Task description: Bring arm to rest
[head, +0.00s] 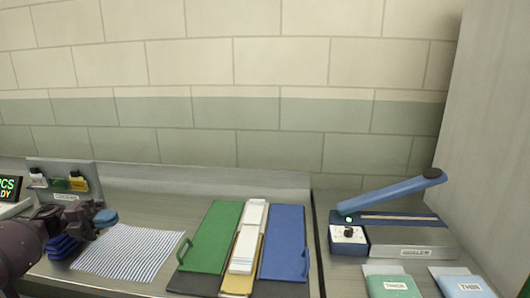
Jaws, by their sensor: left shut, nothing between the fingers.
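My left arm comes in from the left edge. Its gripper (106,217) is shut and empty, above the left part of the counter, near the upper left corner of a striped cloth (128,252). The fingertips look blue. The gripper partly covers a small stack of dark blue items (62,247) on the counter. My right gripper and arm are not in view.
A green board (212,235), white stacked strips (248,238) and a blue board (284,240) lie mid-counter. A sealer with a raised blue lever (390,192), and two labelled packs (392,284) (464,284), are at right. A small rack (62,180) stands at back left.

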